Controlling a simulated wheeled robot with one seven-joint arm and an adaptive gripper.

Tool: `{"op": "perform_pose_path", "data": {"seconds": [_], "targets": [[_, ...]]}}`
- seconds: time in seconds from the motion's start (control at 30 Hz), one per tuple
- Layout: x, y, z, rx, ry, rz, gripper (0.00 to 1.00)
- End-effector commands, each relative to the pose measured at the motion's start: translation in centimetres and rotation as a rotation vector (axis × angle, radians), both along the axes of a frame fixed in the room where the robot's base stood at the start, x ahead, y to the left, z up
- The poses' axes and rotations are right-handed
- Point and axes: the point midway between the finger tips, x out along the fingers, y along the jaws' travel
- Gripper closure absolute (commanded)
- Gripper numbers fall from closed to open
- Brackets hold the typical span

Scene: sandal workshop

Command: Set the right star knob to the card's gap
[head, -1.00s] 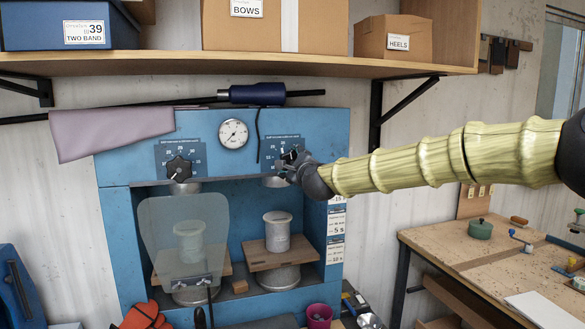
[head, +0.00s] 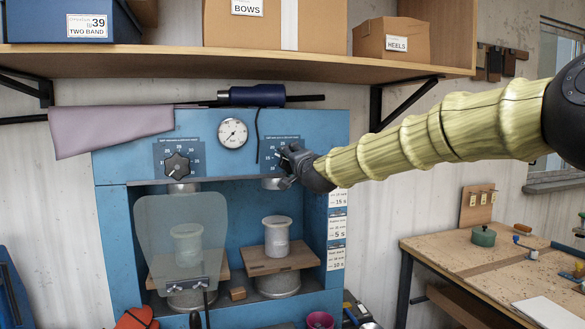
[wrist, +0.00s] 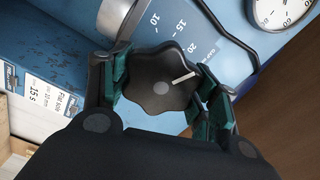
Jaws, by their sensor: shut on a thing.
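The right star knob (wrist: 158,82) is black and lobed, with a white pointer line. In the wrist view my gripper (wrist: 161,86) is shut on it, green pads touching both sides. The pointer slants right and slightly up, toward the right finger. Scale numbers 10, 15 and 20 show on the blue plate (wrist: 183,45); the rest is hidden. In the head view my gripper (head: 287,163) covers most of the knob and part of its dial plate (head: 268,146). Cards (head: 337,222) with times hang on the press's right edge; their gap text is too small to read.
The left star knob (head: 177,165) sits left of the round gauge (head: 233,134). A clear shield (head: 181,240) hangs before the left bay. A shelf (head: 250,60) with boxes runs above the arm. A workbench (head: 470,255) stands at right.

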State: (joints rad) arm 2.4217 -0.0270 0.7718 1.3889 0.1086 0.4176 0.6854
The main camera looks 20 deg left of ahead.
Motion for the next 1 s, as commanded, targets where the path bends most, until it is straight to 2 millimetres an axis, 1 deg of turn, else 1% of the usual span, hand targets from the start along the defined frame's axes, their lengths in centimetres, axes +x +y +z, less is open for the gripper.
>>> {"op": "perform_pose_path", "data": {"seconds": [0.13,1.0], "targets": [[-0.05,0.07,-0.23,-0.12,-0.08,0.001,0.63],[-0.11,0.14,-0.21,-0.795,-0.533,0.001,0.63]]}}
